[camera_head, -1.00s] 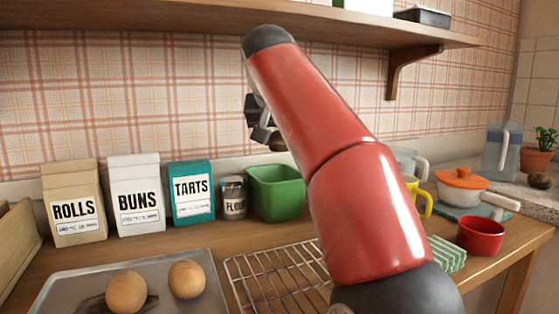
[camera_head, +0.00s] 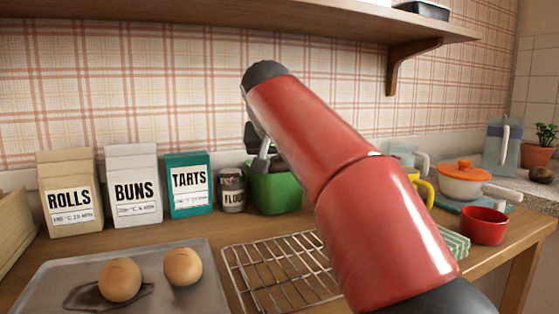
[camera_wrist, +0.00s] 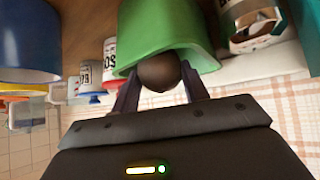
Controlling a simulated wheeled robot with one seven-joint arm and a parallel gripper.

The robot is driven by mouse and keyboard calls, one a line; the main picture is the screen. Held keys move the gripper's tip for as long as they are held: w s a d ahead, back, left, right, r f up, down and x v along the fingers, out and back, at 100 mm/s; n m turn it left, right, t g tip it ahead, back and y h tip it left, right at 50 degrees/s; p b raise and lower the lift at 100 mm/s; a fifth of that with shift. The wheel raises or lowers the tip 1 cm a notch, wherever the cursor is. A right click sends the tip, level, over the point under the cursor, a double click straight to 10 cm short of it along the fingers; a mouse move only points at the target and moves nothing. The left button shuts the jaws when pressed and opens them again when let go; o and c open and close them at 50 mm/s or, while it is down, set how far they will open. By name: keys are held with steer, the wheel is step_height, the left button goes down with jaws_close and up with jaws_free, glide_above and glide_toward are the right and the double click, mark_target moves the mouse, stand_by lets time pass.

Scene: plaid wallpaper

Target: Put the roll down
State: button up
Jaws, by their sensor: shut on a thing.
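My gripper (camera_wrist: 160,92) is shut on a dark brown roll (camera_wrist: 158,71), held between its two fingertips in the wrist view. In the head view my gripper (camera_head: 260,152) is partly hidden behind my red arm, at the top of a green bin (camera_head: 272,192). The green bin (camera_wrist: 165,30) also shows in the wrist view, with the roll at its open mouth. I cannot tell how far the roll reaches inside. Two lighter brown rolls, one on the left (camera_head: 120,280) and one on the right (camera_head: 183,267), sit on a grey tray (camera_head: 205,300).
Bags marked ROLLS (camera_head: 69,195), BUNS (camera_head: 134,188) and TARTS (camera_head: 188,186) and a flour tin (camera_head: 231,190) stand left of the bin. A wire rack (camera_head: 275,270) lies in front. A red cup (camera_head: 485,226) and an orange-lidded pot (camera_head: 463,185) are at right. A shelf (camera_head: 300,20) hangs above.

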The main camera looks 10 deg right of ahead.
steer(key=shift+f, duration=0.45)
steer(key=o, duration=1.1)
steer(key=shift+c, duration=0.2)
steer(key=shift+r, duration=0.2)
steer(key=p+v, duration=0.2)
steer(key=v, duration=1)
steer(key=shift+r+p, duration=0.3)
steer(key=shift+r, duration=0.1)
steer(key=shift+s, duration=0.1)
